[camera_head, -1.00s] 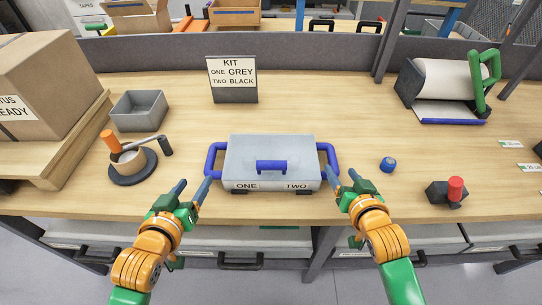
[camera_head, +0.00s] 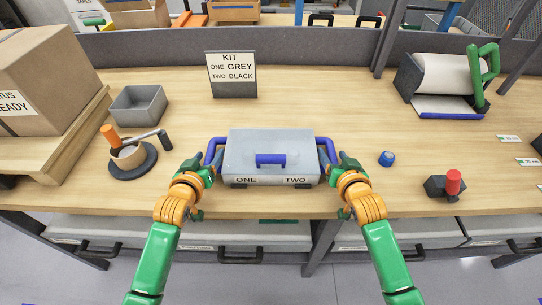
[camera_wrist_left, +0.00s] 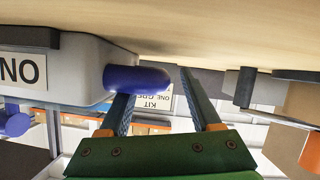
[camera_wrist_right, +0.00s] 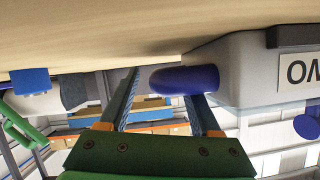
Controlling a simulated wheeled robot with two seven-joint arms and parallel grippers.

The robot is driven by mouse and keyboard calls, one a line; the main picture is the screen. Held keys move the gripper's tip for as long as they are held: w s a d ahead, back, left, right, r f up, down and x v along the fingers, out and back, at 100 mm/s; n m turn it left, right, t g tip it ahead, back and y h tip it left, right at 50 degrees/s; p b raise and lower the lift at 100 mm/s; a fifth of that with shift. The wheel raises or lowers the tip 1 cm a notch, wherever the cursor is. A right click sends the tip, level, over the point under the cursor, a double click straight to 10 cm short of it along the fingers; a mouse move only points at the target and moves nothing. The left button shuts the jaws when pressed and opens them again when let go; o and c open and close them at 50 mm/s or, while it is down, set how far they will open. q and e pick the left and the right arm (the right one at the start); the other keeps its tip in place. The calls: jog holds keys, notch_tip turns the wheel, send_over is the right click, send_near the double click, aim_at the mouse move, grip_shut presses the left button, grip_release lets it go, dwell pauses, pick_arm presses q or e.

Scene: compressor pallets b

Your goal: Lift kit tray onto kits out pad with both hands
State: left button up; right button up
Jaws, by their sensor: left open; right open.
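The kit tray (camera_head: 245,142) is a grey lidded box lying flat on the bench, with "ONE" and "TWO" on its front and a blue front handle. Its left blue side handle (camera_wrist_left: 138,80) and right blue side handle (camera_wrist_right: 185,80) show in the wrist views. My left gripper (camera_head: 209,164) is open at the left handle; the handle hides the tip of one finger, and the other finger is outside it. My right gripper (camera_head: 338,163) is open at the right handle in the same way. Neither grips it. I cannot identify the kits out pad.
A kit sign (camera_head: 232,88) stands behind the tray. A grey bin (camera_head: 137,107) and a round black stand with an orange-handled tool (camera_head: 133,158) are left. A blue cap (camera_head: 386,158), a red-knobbed block (camera_head: 446,187) and a roll dispenser (camera_head: 442,85) are right. Bare bench surrounds the tray.

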pick_arm(q)
jog(key=shift+w+f, duration=0.1)
jog(key=shift+w, duration=0.2)
pick_arm(e)
jog(key=shift+w, duration=0.2)
pick_arm(q)
grip_shut()
pick_arm(e)
grip_shut()
dwell(0.9)
